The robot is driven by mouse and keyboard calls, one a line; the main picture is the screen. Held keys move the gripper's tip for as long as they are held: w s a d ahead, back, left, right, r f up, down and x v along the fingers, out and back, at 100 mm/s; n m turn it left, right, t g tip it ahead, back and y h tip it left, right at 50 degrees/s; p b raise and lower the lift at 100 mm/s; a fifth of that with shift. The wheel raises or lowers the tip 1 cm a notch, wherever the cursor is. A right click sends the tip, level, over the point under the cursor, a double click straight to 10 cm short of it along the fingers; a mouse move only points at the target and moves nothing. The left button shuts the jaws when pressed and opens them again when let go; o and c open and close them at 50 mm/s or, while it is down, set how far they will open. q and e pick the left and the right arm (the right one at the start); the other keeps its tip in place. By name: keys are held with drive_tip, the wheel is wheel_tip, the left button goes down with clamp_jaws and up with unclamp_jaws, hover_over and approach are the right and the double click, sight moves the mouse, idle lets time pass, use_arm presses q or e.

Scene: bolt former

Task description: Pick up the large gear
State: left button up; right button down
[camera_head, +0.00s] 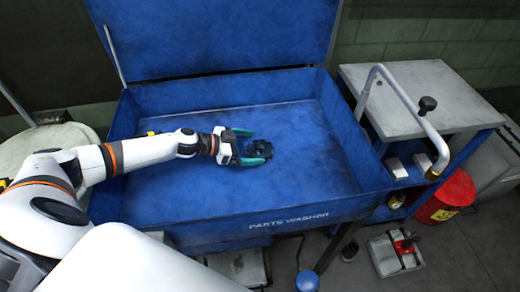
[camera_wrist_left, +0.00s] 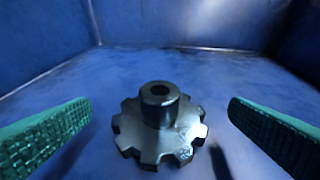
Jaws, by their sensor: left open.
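The large gear (camera_wrist_left: 160,128) is dark metal with square teeth and a raised round hub with a hole. It lies flat on the floor of the blue parts washer. In the head view the gear (camera_head: 262,150) is small and dark, partly covered by the gripper. My left gripper (camera_head: 254,147) is open, low in the basin, with its green fingers on either side of the gear. In the left wrist view the left gripper's fingers (camera_wrist_left: 160,130) stand apart from the gear, with gaps on both sides. My right gripper is not in view.
The blue parts washer (camera_head: 310,208) has raised walls around its basin and an open lid behind. The basin floor is clear around the gear. To the right stand a grey-topped cabinet (camera_head: 440,80) with a bent pipe (camera_head: 400,95) and a red bin (camera_head: 450,198).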

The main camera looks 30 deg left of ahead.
sight(255, 147)
use_arm(q)
drive_tip(key=x, duration=0.4)
drive_tip(key=shift+f, duration=0.15)
drive_tip(key=shift+s+a, duration=0.1)
drive_tip(key=c, duration=1.7)
